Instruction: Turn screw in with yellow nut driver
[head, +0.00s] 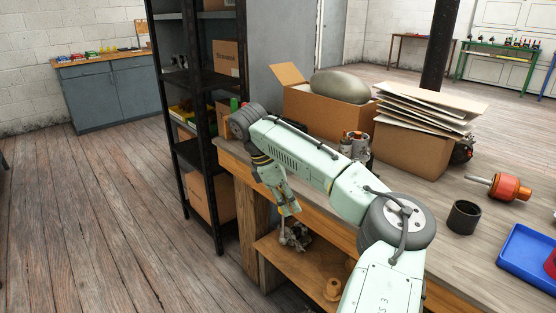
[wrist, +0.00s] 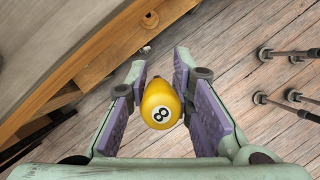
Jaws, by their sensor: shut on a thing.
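The yellow nut driver (wrist: 160,108) is in the wrist view, with a black "8" in a white circle on its handle end, which faces the camera. My gripper (wrist: 160,72) has its purple-padded fingers on both sides of the handle and is shut on it. In the head view my gripper (head: 293,236) hangs low at the front of the workbench, above or beside the lower shelf. The driver cannot be made out there. The driver's tip is mostly hidden behind its handle in the wrist view. I cannot make out the screw in either view.
The workbench top (head: 425,240) holds cardboard boxes, a black cylinder (head: 463,217), an orange rotor-like part (head: 506,187) and a blue tray (head: 530,258). A dark metal shelf unit (head: 199,130) stands close to the left of my arm. Open wooden floor (head: 90,210) lies further left.

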